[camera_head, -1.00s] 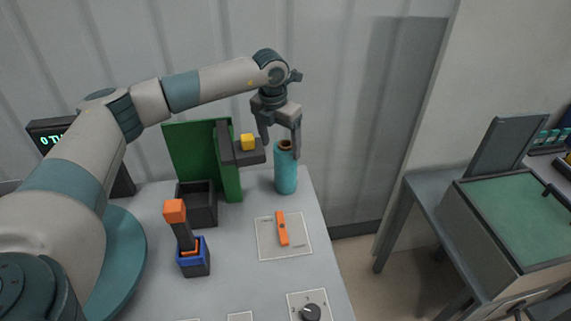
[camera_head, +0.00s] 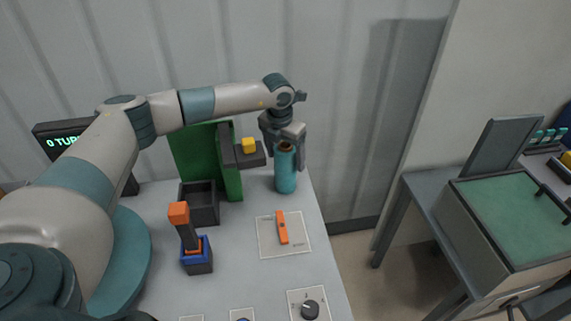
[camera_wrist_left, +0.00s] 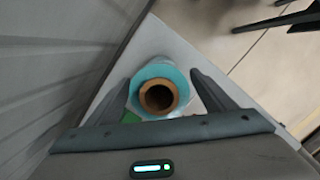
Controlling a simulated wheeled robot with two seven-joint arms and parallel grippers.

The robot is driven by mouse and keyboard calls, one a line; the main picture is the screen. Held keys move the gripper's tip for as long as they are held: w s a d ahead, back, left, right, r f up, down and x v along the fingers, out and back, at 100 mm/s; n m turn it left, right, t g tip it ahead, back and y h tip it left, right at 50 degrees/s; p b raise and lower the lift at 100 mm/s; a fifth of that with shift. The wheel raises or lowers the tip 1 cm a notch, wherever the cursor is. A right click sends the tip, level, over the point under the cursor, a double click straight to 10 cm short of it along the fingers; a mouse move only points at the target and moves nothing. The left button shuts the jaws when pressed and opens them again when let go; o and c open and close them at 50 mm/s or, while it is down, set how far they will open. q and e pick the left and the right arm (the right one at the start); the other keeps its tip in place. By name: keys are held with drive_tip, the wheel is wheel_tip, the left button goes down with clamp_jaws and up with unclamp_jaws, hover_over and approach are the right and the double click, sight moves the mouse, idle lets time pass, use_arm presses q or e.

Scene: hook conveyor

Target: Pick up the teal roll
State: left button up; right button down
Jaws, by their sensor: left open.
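The teal roll (camera_head: 286,174) stands upright near the back right corner of the table, its brown core opening facing up. In the left wrist view the roll (camera_wrist_left: 159,71) sits between the two fingers, seen end-on from above. My left gripper (camera_head: 286,162) is open and points down over the roll, with a finger on either side of its upper part. I cannot tell whether the fingers touch it. In the left wrist view, the gripper (camera_wrist_left: 160,90) shows gaps beside the roll. My right gripper is not in view.
A green panel with a dark bracket (camera_head: 232,152) and yellow block (camera_head: 248,145) stands just left of the roll. A dark open bin (camera_head: 204,205), an orange-topped lever (camera_head: 180,214) and an orange switch (camera_head: 282,228) are on the table (camera_head: 250,279). A wall is behind.

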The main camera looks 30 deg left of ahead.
use_arm(q)
drive_tip(key=shift+f, duration=0.15)
idle(0.3)
drive_tip(key=c, duration=1.7)
drive_tip(key=shift+o, duration=0.2)
drive_tip(key=shift+w+r, duration=0.1)
drive_tip(key=shift+r, duration=0.15)
